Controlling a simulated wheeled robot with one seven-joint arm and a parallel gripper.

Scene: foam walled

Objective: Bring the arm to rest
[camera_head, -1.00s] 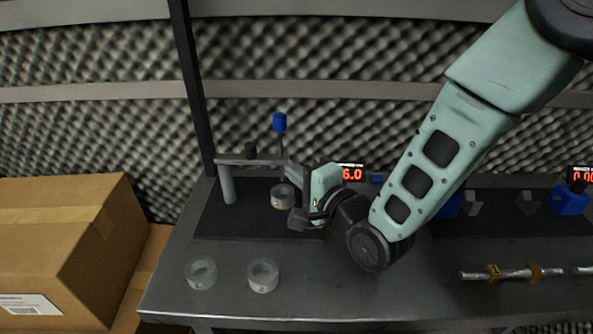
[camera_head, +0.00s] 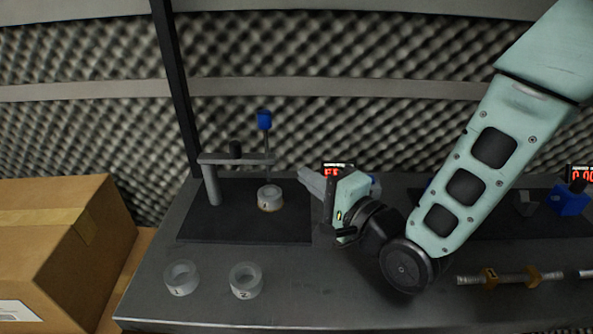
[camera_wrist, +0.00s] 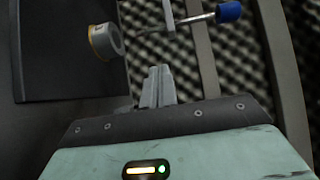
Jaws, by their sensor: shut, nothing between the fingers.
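My gripper (camera_head: 308,180) hangs over the middle of the bench, just right of a press-like stand (camera_head: 213,185). Its fingers point left and are shut and empty. In the wrist view the closed fingers (camera_wrist: 158,86) show in the middle, apart from everything around them. My arm reaches in from the upper right.
A metal bar with brass-coloured pieces (camera_head: 510,277) lies at right. A cardboard box (camera_head: 60,245) stands left of the bench.

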